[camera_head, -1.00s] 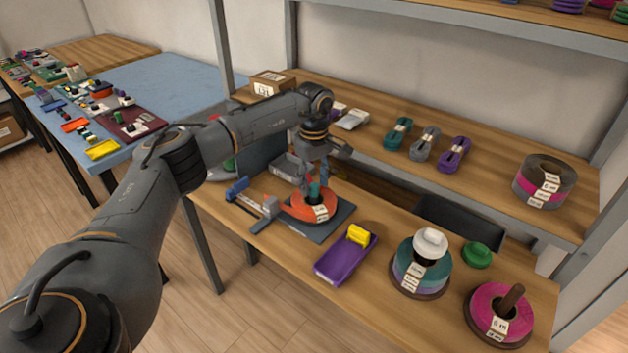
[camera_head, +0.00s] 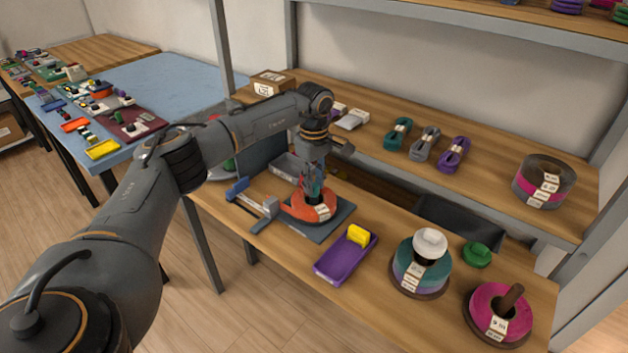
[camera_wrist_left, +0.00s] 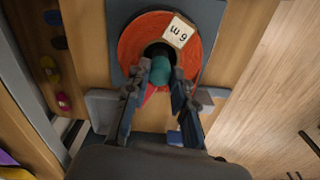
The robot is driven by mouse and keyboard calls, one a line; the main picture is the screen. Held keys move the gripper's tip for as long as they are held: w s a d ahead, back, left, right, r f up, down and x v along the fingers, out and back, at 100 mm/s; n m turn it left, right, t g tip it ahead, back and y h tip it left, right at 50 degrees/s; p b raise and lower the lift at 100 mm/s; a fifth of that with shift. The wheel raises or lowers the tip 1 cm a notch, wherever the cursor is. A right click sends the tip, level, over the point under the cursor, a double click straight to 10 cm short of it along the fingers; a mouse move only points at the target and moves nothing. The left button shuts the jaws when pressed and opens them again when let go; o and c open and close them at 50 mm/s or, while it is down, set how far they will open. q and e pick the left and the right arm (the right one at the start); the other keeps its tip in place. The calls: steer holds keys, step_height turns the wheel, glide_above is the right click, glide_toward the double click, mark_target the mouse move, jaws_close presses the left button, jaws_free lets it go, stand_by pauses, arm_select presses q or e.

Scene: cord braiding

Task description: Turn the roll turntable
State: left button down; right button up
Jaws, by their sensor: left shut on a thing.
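The roll turntable carries an orange roll (camera_head: 300,208) with a white label, lying on a dark grey base plate (camera_head: 338,222). The orange roll also shows in the left wrist view (camera_wrist_left: 134,45), with its label reading "6 m". A teal post (camera_wrist_left: 161,68) stands up in the roll's dark centre. My left gripper (camera_head: 313,190) points down over the roll, and in the left wrist view its two fingers (camera_wrist_left: 160,82) are closed about the teal post. The fingers partly hide the post in the head view. My right gripper is in neither view.
A blue and grey clamp-like tool (camera_head: 258,202) is left of the plate. A purple tray (camera_head: 338,268) with a yellow block is in front. Stacked rolls (camera_head: 422,268) and a pink roll (camera_head: 488,305) stand right. A shelf with cord bundles (camera_head: 425,140) rises behind.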

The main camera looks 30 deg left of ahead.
arm_select(q)
steer(key=shift+n+p, duration=0.7)
steer(key=shift+n, duration=2.4)
steer(key=shift+n+p, duration=0.7)
steer(key=shift+n, duration=2.4)
steer(key=shift+r+n+p, duration=0.1)
steer(key=shift+n+p, duration=0.7)
steer(key=shift+n, duration=2.3)
steer(key=shift+n+p, duration=0.75)
steer(key=shift+n, duration=1.85)
steer(key=shift+n, duration=0.6)
steer(key=c, duration=1.1)
jaws_free()
